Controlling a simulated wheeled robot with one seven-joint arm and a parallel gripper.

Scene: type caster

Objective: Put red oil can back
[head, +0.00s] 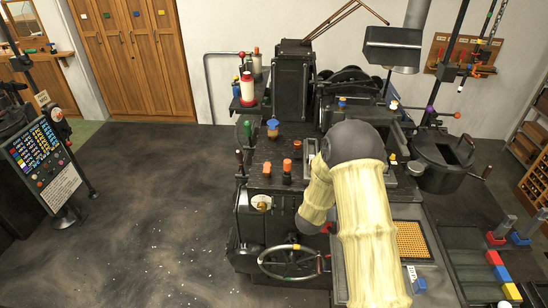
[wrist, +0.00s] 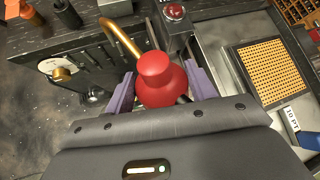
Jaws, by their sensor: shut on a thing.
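The red oil can (wrist: 160,72) is in the middle of the wrist view, seen from above, with a rounded knob on a wider body. My gripper (wrist: 162,90) has its purple fingers on either side of the can and is shut on it. A curved brass tube (wrist: 122,40) runs up to the can's left side; I cannot tell whether it is the can's spout. In the head view my arm's yellow sleeve hides most of the gripper, and only a small red patch (head: 326,228) shows beside it. The can's underside is hidden.
The black machine (head: 285,215) with its handwheel (head: 290,262) lies close left of my arm. A tray with an orange grid (head: 412,240) is to the right. A side shelf holds a red-and-white bottle (head: 247,90). Open floor (head: 140,210) lies at left.

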